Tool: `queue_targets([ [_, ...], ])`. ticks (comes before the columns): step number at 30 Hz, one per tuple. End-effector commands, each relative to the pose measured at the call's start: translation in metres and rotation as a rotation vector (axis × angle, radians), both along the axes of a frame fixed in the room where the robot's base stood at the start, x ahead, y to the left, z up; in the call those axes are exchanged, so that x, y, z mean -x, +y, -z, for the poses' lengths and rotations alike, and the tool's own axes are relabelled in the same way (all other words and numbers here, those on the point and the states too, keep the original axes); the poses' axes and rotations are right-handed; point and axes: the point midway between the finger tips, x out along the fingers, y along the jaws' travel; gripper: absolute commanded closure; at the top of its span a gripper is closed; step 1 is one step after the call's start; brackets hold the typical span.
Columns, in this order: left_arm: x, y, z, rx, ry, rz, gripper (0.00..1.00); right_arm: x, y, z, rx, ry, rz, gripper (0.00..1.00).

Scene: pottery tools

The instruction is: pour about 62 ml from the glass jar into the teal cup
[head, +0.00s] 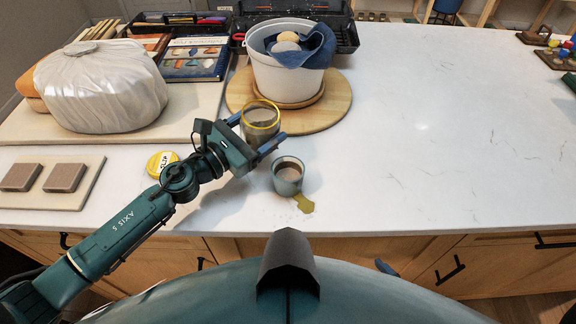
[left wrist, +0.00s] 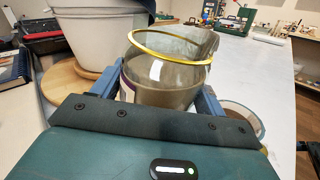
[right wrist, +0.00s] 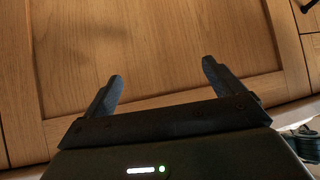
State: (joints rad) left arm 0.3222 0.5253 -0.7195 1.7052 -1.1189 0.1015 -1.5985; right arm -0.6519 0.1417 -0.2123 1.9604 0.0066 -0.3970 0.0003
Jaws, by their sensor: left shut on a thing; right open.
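The glass jar (head: 260,122) has a yellow rim and holds greyish-brown liquid. My left gripper (head: 262,136) is shut around it; the jar between the fingers also shows in the left wrist view (left wrist: 163,82). The jar looks close to upright, beside and behind the cup. The teal cup (head: 288,178) stands on the counter just right of the left gripper, with brown liquid inside. Part of the cup shows behind the finger in the left wrist view (left wrist: 243,118). My right gripper (right wrist: 160,80) is open and empty, facing a wooden cabinet front.
A yellow lid (head: 162,163) lies left. A white bucket (head: 290,75) stands on a round wooden board (head: 338,104) behind. A wrapped clay block (head: 100,85) is at left. The counter's right side (head: 440,130) is mostly clear.

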Motion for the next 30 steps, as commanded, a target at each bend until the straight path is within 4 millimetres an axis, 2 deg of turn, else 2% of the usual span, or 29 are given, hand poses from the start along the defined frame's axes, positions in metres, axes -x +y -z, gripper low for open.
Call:
queue_targets([
  [5, -0.001, 0.0, -0.002, 0.006, -0.001, 0.0, 0.78, 0.0, 0.0, 0.001, 0.0, 0.0, 0.0, 0.06],
  [15, -0.006, 0.004, 0.024, 0.084, 0.097, 0.001, 0.78, -0.002, 0.001, 0.007, -0.011, -0.017, 0.004, 0.06],
  [19, -0.008, 0.006, 0.029, 0.107, 0.125, 0.002, 0.78, -0.003, 0.002, 0.005, -0.015, -0.024, 0.003, 0.06],
  [26, -0.009, 0.006, 0.001, 0.117, 0.137, 0.003, 0.78, -0.002, 0.004, -0.024, -0.019, -0.026, 0.001, 0.06],
  [30, -0.009, 0.006, -0.012, 0.111, 0.132, 0.004, 0.78, -0.002, 0.004, -0.024, -0.02, -0.029, 0.0, 0.06],
])
